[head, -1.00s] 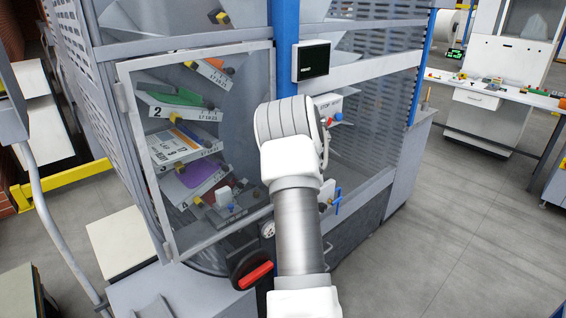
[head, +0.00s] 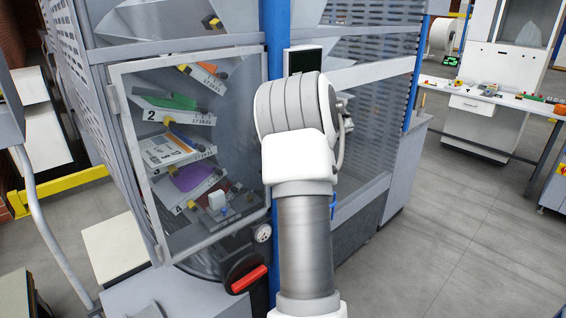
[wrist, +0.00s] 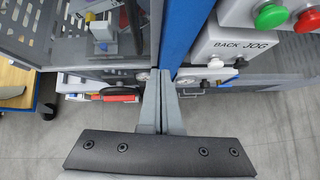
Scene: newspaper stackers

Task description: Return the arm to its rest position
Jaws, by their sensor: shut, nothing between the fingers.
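My gripper (wrist: 161,98) shows in the wrist view with its two grey fingers together and nothing between them. It points at the front of the stacker machine, near the blue post (wrist: 178,35) and the control box marked BACK JOG (wrist: 238,48). I cannot tell whether the fingertips touch anything. In the head view my arm stands upright in front of the machine's blue post (head: 277,60). The arm hides the gripper there, along with most of the control box.
A clear-windowed door (head: 185,160) covers numbered trays on the left. A red-handled rotary switch (head: 247,279) sits below it. Green and red buttons (wrist: 270,16) are close to the gripper's right. A workbench (head: 485,95) stands at the back right. The floor (head: 445,215) on the right is clear.

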